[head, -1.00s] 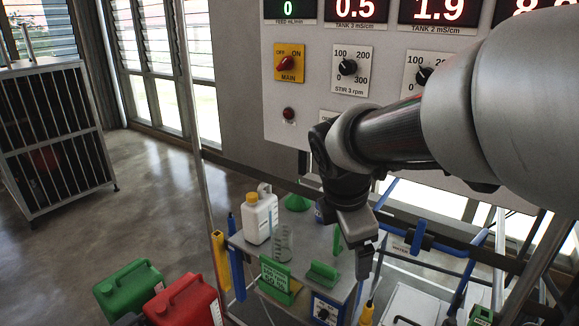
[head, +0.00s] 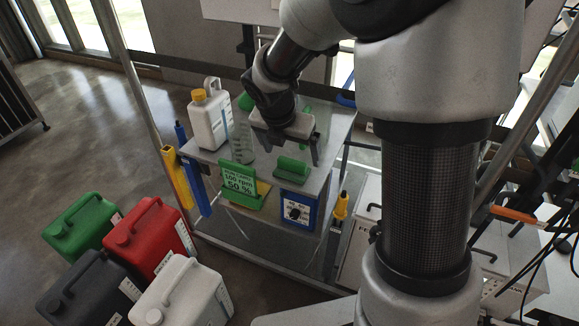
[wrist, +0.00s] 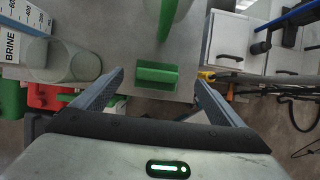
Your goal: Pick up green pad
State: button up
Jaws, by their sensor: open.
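The green pad (head: 292,170), a small block with a raised ridge, lies near the front edge of the grey tabletop (head: 335,130). It also shows in the wrist view (wrist: 156,75). My gripper (head: 286,148) is above the tabletop near the pad, fingers pointing down. In the wrist view my open gripper (wrist: 160,82) has its fingers apart on either side of the pad, with nothing held. Whether the fingertips are down at pad height I cannot tell.
A green sign stand (head: 240,183), a clear beaker (head: 242,145) and a white yellow-capped bottle (head: 210,118) stand left of the pad. Another upright green piece (wrist: 176,18) is beyond it. Red (head: 150,240) and other jerrycans stand on the floor at left.

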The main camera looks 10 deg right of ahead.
aim_at(292, 161)
jog(key=x, duration=0.2)
jog(key=b+x, duration=0.1)
jog(key=x, duration=0.1)
jog(key=b+x, duration=0.1)
jog(key=shift+w+a+f, duration=0.1)
jog(key=shift+a+f, duration=0.15)
jog(key=shift+f, duration=0.25)
jog(key=shift+r, duration=0.1)
jog(key=c, duration=1.2)
jog(key=shift+o, duration=0.2)
notch_tip(292, 161, up, 10)
jog(key=p, duration=0.3)
jog(key=shift+p, duration=0.3)
jog(key=o, duration=0.4)
jog(key=shift+c, duration=1.3)
